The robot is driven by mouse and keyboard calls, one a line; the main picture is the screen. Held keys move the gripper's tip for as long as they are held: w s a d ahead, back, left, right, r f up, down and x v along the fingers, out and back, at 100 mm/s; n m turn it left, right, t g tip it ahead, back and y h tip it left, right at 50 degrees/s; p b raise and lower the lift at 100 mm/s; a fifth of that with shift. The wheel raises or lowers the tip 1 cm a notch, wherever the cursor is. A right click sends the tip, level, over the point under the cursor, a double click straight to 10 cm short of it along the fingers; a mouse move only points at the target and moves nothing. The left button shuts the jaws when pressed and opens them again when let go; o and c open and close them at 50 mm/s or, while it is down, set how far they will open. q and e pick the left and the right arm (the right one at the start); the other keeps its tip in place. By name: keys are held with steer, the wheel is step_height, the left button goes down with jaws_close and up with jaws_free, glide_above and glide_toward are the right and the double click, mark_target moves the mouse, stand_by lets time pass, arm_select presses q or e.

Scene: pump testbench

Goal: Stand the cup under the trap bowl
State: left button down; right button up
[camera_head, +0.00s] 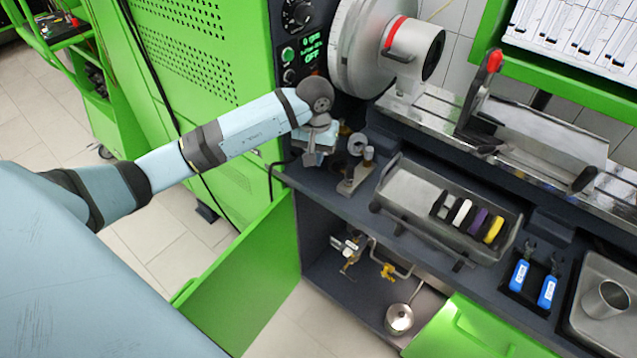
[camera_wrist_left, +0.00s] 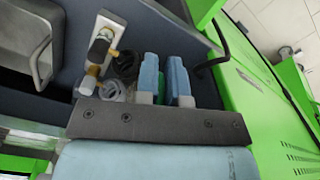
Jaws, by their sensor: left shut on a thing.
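A metal cup (camera_head: 606,298) stands in the grey tray at the right end of the bench. A round metal bowl (camera_head: 400,318), which looks like the trap bowl, sits low in the open cabinet under the bench. My left gripper (camera_head: 314,160) is low over the left end of the bench, far from both. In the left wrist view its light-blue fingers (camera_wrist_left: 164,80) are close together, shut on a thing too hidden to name. My right gripper is not in view.
Beside my left gripper are a grey ring (camera_head: 357,145) and a small fixture (camera_head: 355,178). A metal tray (camera_head: 420,233) holds coloured blocks. Blue-handled tools (camera_head: 548,291) lie near the cup.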

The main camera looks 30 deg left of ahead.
mark_target(316, 194)
arm_select(q)
step_height(316, 194, down, 10)
steer(key=shift+r+p, duration=0.1)
steer(key=shift+p, duration=0.2)
steer(key=shift+f, duration=0.45)
steer(key=shift+f, duration=0.15)
steer(key=c, duration=1.2)
jaws_free()
